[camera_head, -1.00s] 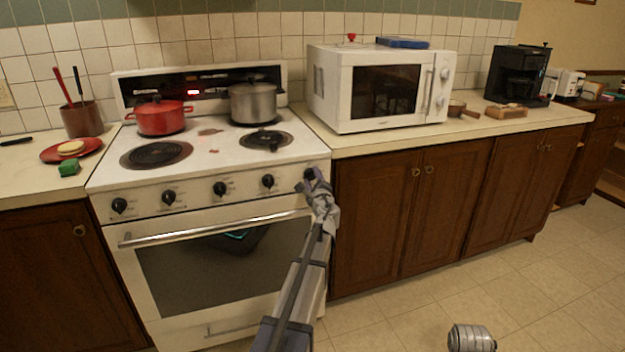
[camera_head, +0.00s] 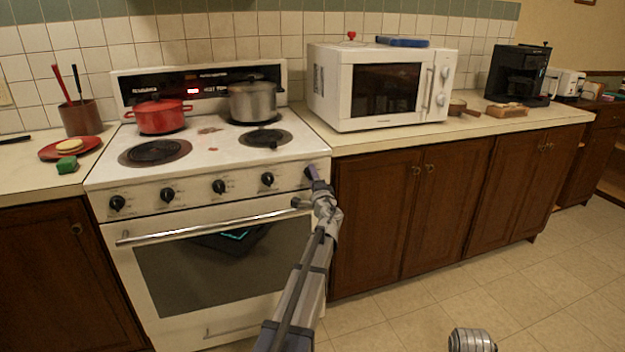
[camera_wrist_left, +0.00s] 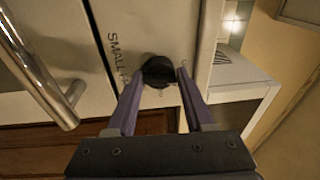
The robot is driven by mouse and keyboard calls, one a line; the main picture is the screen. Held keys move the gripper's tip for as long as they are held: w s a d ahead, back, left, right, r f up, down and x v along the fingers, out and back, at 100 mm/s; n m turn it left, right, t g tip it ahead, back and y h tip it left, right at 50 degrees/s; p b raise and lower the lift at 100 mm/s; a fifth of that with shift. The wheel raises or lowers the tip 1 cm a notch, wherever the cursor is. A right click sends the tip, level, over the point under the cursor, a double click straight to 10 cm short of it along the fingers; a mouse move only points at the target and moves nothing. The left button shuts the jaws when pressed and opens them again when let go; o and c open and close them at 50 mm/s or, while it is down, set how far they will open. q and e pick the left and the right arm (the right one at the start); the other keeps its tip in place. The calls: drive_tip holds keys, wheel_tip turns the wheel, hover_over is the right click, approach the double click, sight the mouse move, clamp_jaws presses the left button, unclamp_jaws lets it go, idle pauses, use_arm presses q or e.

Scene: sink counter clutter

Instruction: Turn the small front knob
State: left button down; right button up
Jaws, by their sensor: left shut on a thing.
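The small front knob is a round black knob (camera_wrist_left: 158,72) on the white front panel of the stove, beside printed lettering that begins "SMALL". My left gripper (camera_wrist_left: 160,78) is shut on it, with one purple-grey finger on each side. In the head view my left gripper (camera_head: 312,174) is at the right end of the stove's knob row, and its fingers largely hide this knob.
The stove (camera_head: 215,155) carries a red pot (camera_head: 160,117) and a steel pot (camera_head: 253,101). The oven door handle (camera_head: 210,228) runs just below the knobs. A white microwave (camera_head: 331,88) stands on the right counter.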

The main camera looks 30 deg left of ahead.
use_arm(q)
drive_tip(key=shift+s+f+n, duration=0.1)
drive_tip(key=shift+s+n, duration=0.05)
drive_tip(key=shift+n, duration=0.85)
drive_tip(key=shift+c, duration=1.6)
unclamp_jaws()
drive_tip(key=shift+d, duration=0.1)
drive_tip(key=b+v, duration=0.1)
drive_tip(key=v, duration=0.6)
drive_tip(key=shift+s+d, duration=0.15)
drive_tip(key=shift+d, duration=0.05)
drive_tip(key=shift+f, duration=0.1)
